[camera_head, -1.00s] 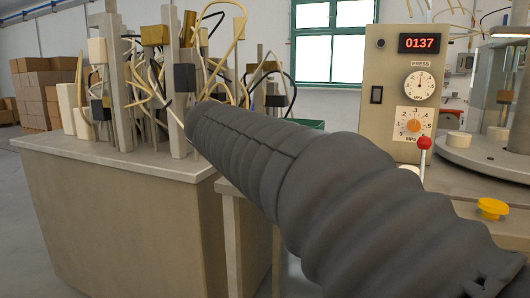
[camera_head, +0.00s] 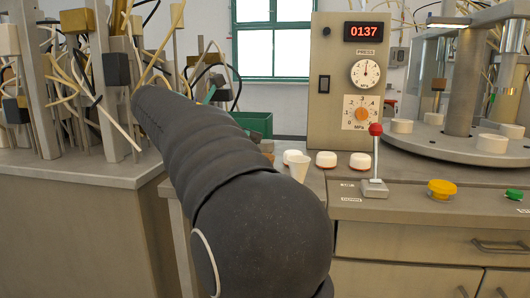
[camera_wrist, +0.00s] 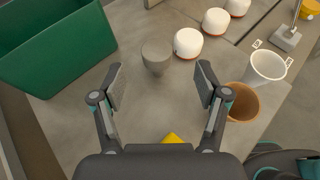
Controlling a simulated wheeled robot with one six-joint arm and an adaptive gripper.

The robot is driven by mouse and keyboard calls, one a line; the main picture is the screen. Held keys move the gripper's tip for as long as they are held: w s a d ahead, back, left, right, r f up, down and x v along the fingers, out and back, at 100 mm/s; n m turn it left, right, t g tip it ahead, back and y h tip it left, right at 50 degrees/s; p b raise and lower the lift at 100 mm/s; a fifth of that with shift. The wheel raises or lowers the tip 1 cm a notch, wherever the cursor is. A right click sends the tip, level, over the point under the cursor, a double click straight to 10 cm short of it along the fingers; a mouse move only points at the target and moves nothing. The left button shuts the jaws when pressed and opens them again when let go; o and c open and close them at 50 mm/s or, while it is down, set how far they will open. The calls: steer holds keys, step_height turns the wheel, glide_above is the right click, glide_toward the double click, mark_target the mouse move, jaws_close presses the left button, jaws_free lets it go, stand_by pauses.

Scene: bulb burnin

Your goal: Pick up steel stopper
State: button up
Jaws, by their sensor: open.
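The steel stopper (camera_wrist: 157,57) is a dull grey tapered piece with a round, wider top. In the wrist view it stands on the grey bench top, just beyond my fingertips and roughly centred between them. My gripper (camera_wrist: 160,84) is open and empty, its two fingers spread on either side of bare bench surface. Nothing touches the stopper. In the head view my dark sleeved arm hides my gripper, and I cannot clearly make out the stopper there.
White-topped round pieces (camera_wrist: 188,42) stand right of the stopper. A white cup (camera_wrist: 268,66) and a brown cup (camera_wrist: 242,103) stand near the right finger. A green bin (camera_wrist: 60,50) is at left. A yellow thing (camera_wrist: 172,138) shows between the fingers.

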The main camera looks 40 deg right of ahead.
mark_target(264, 141)
steer(key=x, duration=0.2)
steer(key=b+x, duration=0.1)
steer(key=x, duration=0.2)
steer(key=shift+w+f, duration=0.2)
steer(key=shift+f, duration=0.2)
steer(key=shift+d+f, duration=0.15)
steer(key=shift+d, duration=0.45)
steer(key=c, duration=1.3)
steer(key=shift+c, duration=0.2)
